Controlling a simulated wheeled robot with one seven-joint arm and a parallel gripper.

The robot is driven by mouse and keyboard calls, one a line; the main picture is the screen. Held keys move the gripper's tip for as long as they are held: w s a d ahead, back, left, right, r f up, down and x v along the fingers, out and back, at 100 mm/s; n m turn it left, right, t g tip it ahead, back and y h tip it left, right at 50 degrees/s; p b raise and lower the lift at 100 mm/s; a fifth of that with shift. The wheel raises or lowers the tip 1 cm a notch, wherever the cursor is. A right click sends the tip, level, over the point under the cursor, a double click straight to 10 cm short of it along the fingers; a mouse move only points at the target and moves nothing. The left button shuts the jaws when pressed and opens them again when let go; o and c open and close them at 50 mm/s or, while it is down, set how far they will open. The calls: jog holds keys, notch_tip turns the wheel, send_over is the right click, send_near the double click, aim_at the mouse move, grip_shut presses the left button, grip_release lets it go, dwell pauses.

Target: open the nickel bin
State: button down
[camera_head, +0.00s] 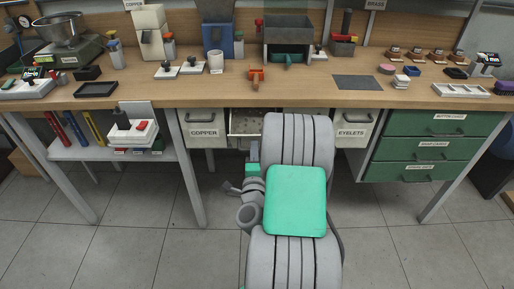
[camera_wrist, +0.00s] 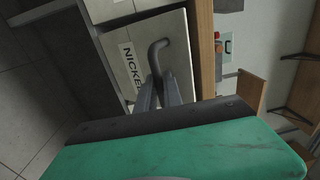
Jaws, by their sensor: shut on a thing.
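The nickel bin (camera_wrist: 176,28) is a pale drawer front with a "NICKEL" label (camera_wrist: 131,67) and a curved grey bar handle (camera_wrist: 156,52) in the wrist view. My gripper (camera_wrist: 158,88) is shut on this handle, with its fingers at the handle's near end. In the head view my arm hides the gripper and most of the bin's front. Between the copper bin and my arm, an open bin interior (camera_head: 246,121) with small specks inside shows below the bench top, so the bin appears partly pulled out.
The copper bin (camera_head: 204,132) is left of the open one and the eyelets bin (camera_head: 353,132) is right of my arm; both look shut. Green drawers (camera_head: 432,146) stand further right. The bench top (camera_head: 330,92) overhangs the bins. The floor in front is clear.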

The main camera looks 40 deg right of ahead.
jog(key=shift+s+a+f+b, duration=0.25)
jog(key=shift+s+f+b, duration=0.15)
jog(key=shift+f, duration=0.25)
jog(key=shift+s+a+f+b, duration=0.25)
jog(key=shift+f+b, duration=0.15)
jog(key=shift+f, duration=0.2)
jog(key=c, duration=1.5)
grip_release()
jog(key=shift+w, duration=0.1)
jog(key=b+v, duration=0.1)
jog(key=v, duration=0.7)
jog(key=shift+b, duration=0.35)
jog(key=shift+d, duration=0.1)
